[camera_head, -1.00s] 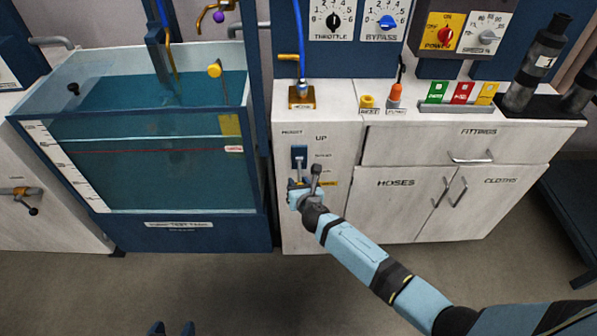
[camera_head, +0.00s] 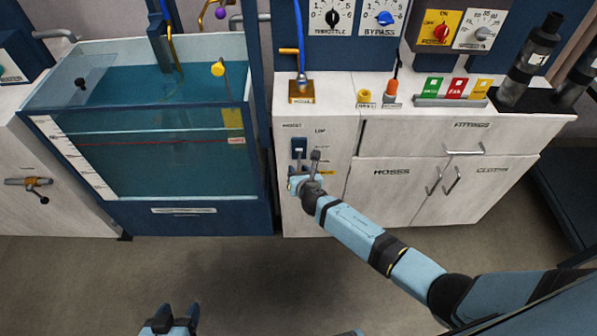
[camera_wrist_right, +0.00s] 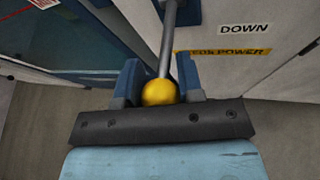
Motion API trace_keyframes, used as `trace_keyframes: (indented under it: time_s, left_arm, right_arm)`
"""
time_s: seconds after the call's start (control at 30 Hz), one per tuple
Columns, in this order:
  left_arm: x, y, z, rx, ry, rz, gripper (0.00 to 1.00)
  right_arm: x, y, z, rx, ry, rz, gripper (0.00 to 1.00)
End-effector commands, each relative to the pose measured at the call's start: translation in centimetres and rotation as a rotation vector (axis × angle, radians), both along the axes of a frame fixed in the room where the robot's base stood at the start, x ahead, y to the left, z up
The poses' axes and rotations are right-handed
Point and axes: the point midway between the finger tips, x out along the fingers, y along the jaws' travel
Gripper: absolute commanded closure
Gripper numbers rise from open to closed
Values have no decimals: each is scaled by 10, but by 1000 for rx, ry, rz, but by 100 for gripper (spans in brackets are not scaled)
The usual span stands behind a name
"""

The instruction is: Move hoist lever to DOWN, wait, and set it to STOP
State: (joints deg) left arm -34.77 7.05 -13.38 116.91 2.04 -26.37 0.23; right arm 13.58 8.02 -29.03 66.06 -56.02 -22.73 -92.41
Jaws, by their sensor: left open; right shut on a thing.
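The hoist lever is a grey rod (camera_wrist_right: 169,45) with a yellow ball knob (camera_wrist_right: 159,92). It comes out of a blue mount (camera_head: 299,146) on the white cabinet front, under the HOIST label. My right gripper (camera_head: 296,182) is at the lever's free end; in the wrist view (camera_wrist_right: 160,88) its two blue fingers are shut on the knob. A DOWN label (camera_wrist_right: 244,29) is right of the rod in the wrist view. The lever's exact setting is hard to tell. My left gripper (camera_head: 176,316) is open and empty at the bottom of the head view.
A water tank (camera_head: 180,220) stands left of the lever. A yellow strip reading POWER (camera_wrist_right: 222,52) lies below the DOWN label. HOSES and FITTINGS cabinets (camera_head: 385,205) are to the right. Dials and coloured buttons are above. The floor in front is clear.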

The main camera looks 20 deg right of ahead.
Motion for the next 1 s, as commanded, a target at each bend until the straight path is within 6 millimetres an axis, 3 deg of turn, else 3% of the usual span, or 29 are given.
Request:
trace_keyframes:
  time_s: [0.2,0.23,0.33,0.7,1.0]
  left_arm:
    - [0,1,-1,5,2,-3,41]
    - [-1,1,-1,5,3,-3,41]
    - [-1,1,-1,5,4,-3,41]
    - [0,-1,3,-1,3,1,41]
    - [0,-1,17,7,-11,-2,41]
  right_arm:
    - [2,0,4,0,-6,1,100]
    - [2,0,4,0,-7,1,61]
    - [2,0,3,0,-5,0,41]
    - [-6,0,5,-1,-2,0,41]
    - [-62,-1,28,0,-1,1,41]
